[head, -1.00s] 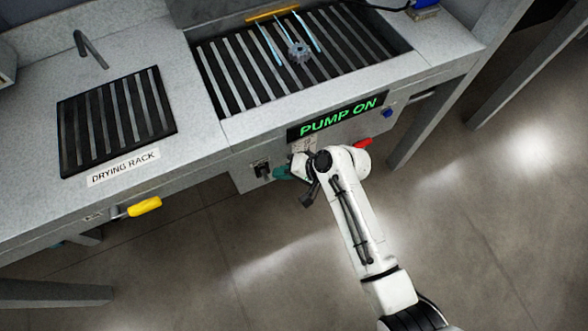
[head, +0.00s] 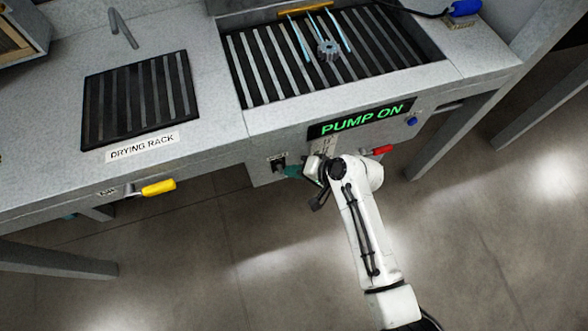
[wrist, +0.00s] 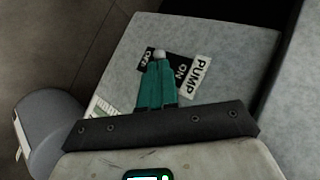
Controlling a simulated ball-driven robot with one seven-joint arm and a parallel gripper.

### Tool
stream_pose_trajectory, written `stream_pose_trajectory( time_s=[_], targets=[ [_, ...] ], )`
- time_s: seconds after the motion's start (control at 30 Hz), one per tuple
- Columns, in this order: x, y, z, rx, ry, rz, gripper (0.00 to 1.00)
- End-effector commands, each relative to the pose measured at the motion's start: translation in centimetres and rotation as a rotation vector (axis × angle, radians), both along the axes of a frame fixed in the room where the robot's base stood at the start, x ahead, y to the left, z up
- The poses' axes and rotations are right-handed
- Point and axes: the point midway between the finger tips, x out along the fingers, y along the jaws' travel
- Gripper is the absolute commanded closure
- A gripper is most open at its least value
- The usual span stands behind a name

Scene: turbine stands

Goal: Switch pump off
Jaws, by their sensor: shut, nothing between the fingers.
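The pump switch shows in the wrist view as a small pale knob (wrist: 159,54) on a black plate (wrist: 181,70) marked ON and OFF, beside a PUMP label (wrist: 200,70). In the head view the switch plate (head: 278,164) is on the bench front, left of and below the display (head: 362,118), which reads PUMP ON in green. My gripper (head: 290,171) is shut and empty, just right of the switch plate. In the wrist view its teal fingers (wrist: 157,64) are together, with their tips at the knob; whether they touch cannot be told.
A red handle (head: 382,150) and a blue knob (head: 412,121) are on the bench front to the right. A yellow handle (head: 159,188) is at the left under the drying rack (head: 139,96). A bench leg (head: 428,152) stands right of my arm. The floor in front is open.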

Motion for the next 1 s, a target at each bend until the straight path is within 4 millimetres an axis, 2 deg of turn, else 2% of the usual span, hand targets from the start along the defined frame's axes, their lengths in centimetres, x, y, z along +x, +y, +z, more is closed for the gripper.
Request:
stream_pose_trajectory(
  time_s=[0.57,1.0],
  targets=[
    [-0.6,-0.1,-1.1,0.035,-0.118,0.000,1.00],
    [-1.2,-0.4,-3.4,0.111,-0.382,-0.002,1.00]
  ],
)
